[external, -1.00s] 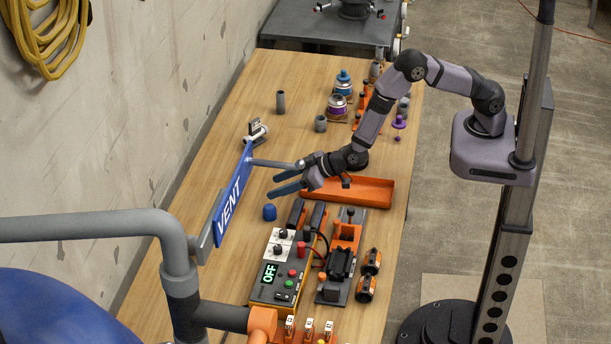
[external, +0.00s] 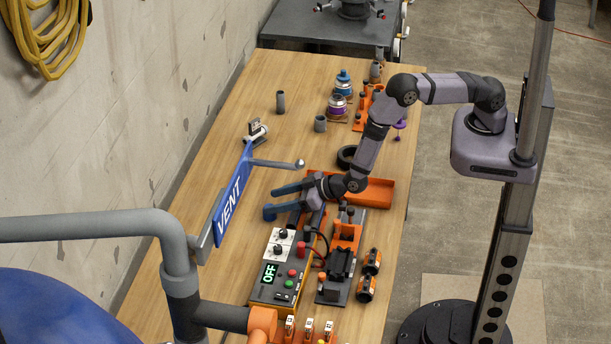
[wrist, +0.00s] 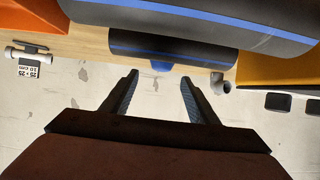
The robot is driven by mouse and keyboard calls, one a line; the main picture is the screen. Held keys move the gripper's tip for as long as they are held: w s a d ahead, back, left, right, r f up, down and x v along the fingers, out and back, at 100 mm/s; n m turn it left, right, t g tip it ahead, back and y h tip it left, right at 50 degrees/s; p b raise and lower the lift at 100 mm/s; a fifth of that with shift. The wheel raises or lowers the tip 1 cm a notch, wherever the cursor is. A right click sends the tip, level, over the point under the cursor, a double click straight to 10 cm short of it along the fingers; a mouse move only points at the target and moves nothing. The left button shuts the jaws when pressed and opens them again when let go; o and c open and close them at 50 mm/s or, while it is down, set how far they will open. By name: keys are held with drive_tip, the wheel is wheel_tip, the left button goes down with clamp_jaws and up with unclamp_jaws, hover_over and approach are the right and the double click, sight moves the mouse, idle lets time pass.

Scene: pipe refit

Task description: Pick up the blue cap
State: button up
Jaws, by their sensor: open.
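In the wrist view a small blue patch (wrist: 161,66), likely the cap, shows just beyond and between the open fingertips (wrist: 160,78), partly hidden under a dark blue-striped shape.
The blue VENT sign (external: 230,199) and its grey lever (external: 275,164) stand just left of my gripper. An orange tray (external: 375,192) lies under my forearm. A control box (external: 272,293) reading OFF is in front.

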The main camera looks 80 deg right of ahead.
drive_tip(key=shift+f, duration=0.55)
drive_tip(key=shift+w+f+p, duration=0.2)
drive_tip(key=shift+f+p, duration=0.1)
drive_tip(key=shift+f, duration=0.3)
drive_tip(key=shift+w+f+p, duration=0.15)
drive_tip(key=shift+f+p, duration=0.1)
drive_tip(key=shift+f, duration=0.35)
drive_tip(key=shift+x, duration=1.1)
drive_tip(key=c, duration=1.1)
